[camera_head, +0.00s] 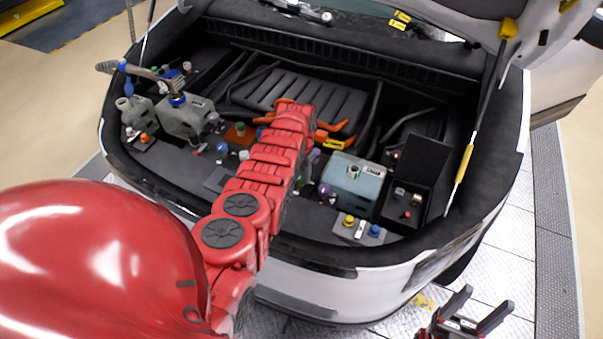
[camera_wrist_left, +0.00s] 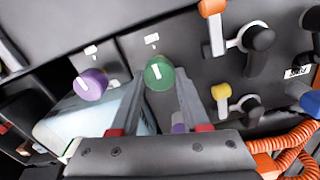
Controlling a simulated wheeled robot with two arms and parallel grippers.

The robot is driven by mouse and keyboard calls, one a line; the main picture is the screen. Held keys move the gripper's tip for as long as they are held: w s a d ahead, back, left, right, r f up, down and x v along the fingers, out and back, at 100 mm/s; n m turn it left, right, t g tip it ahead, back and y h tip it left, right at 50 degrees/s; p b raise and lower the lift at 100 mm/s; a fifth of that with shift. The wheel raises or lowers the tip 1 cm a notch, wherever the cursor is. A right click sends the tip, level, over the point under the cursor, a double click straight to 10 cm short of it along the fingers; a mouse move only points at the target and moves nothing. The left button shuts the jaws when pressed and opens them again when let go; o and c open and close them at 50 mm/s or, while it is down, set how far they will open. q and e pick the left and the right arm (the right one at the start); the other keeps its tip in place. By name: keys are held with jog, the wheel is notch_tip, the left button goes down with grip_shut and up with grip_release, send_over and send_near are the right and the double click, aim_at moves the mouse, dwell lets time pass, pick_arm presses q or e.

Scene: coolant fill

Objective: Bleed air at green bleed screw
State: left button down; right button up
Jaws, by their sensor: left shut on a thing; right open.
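The green bleed screw (camera_wrist_left: 158,75), a round knob with a white mark on top, is in the middle of the left wrist view. My left gripper (camera_wrist_left: 160,84) is shut on it, with one finger on each side. In the head view my red left arm reaches over the engine bay, and I cannot make out the fingers or the screw there. My right gripper (camera_head: 468,316) is open and empty at the lower right of the head view, outside the car's front edge.
A purple knob (camera_wrist_left: 91,84) sits left of the screw. An orange-ended lever (camera_wrist_left: 212,8) and a yellow-ended lever (camera_wrist_left: 221,92) are at right, with orange corrugated hoses (camera_wrist_left: 290,142) below. A grey-blue tank (camera_head: 355,183) and an open black box (camera_head: 420,165) stand right of my arm.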

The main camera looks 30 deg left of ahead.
pick_arm(q)
jog(key=shift+w+n, duration=0.1)
jog(key=shift+n, duration=0.7)
jog(key=n+b, duration=0.1)
jog(key=n, duration=0.1)
jog(key=shift+a+n, duration=0.1)
jog(key=shift+n, duration=0.2)
jog(key=n+b, duration=0.1)
jog(key=n, duration=0.3)
jog(key=shift+n+b, duration=0.3)
jog(key=shift+b, duration=0.05)
jog(key=n, duration=0.3)
jog(key=shift+n+b, duration=0.3)
jog(key=shift+b, duration=0.1)
jog(key=shift+s+a+n+b, duration=0.15)
jog(key=shift+n+b, duration=0.25)
jog(key=shift+n, duration=1.6)
jog(key=shift+c, duration=1.9)
grip_release()
